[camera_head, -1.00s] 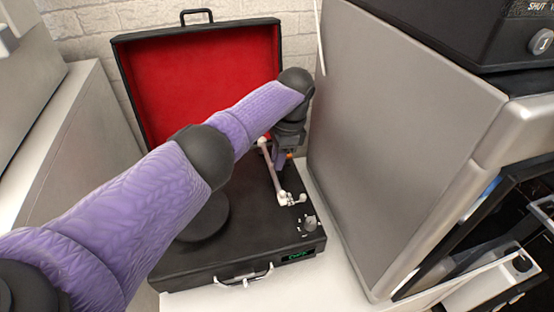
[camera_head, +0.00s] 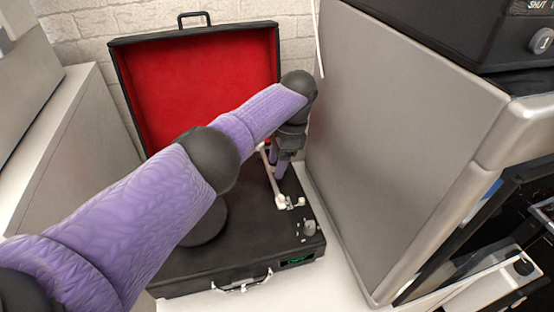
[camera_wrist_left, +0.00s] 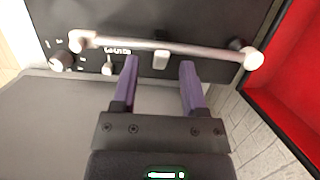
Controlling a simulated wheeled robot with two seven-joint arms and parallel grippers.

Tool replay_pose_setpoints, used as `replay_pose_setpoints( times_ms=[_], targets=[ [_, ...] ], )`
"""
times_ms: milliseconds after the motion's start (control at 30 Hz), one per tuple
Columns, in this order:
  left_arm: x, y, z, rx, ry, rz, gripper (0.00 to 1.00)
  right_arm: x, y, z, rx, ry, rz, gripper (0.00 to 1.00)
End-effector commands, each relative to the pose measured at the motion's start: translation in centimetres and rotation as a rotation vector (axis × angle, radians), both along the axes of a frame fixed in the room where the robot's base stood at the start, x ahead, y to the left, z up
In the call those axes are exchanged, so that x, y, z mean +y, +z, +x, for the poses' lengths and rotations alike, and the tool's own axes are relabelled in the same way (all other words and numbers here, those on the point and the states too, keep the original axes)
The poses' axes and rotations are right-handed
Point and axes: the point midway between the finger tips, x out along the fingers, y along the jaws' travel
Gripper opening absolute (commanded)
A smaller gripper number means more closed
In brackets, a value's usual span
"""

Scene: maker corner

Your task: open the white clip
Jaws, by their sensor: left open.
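The white clip (camera_wrist_left: 161,59) is a small pale block at the tonearm in the left wrist view; I cannot tell whether it is latched. The tonearm (camera_wrist_left: 190,47) is a pale rod crossing that view, and shows in the head view (camera_head: 270,174) on the right of the record player. My left gripper (camera_wrist_left: 160,72) is open, its two purple fingers apart, with the clip lying between and just beyond their tips in the picture. In the head view the left gripper (camera_head: 279,172) points down beside the tonearm, and the clip is hidden there. My right gripper is not in view.
The black record player case (camera_head: 250,245) has an open lid with red lining (camera_head: 190,80). A knob (camera_head: 309,228) sits at its front right. A grey appliance (camera_head: 400,150) stands close on the right. A brick wall (camera_head: 120,25) is behind.

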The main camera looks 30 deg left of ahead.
Motion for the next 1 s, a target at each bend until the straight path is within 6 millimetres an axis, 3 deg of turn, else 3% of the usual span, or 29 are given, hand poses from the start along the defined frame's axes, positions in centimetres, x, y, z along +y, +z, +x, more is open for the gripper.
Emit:
replay_pose_setpoints(
  times_ms=[133, 300, 533, 733, 1000],
  targets=[
    [-0.2, 1.4, 0.2, -0.004, 0.0, -0.002, 0.56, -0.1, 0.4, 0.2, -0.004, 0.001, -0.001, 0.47],
    [-0.9, 5.7, 1.0, -0.005, 0.0, -0.002, 0.56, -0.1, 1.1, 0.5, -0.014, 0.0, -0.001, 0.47],
    [-1.5, 9.0, 1.7, 0.001, -0.001, -0.001, 0.56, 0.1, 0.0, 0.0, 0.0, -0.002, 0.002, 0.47],
    [-1.5, 9.7, 1.7, 0.001, -0.001, -0.001, 0.56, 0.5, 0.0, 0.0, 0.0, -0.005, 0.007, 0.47],
    [-1.7, 9.0, 2.0, -0.015, -0.022, -0.037, 0.56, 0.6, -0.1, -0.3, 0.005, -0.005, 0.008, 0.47]
  ],
)
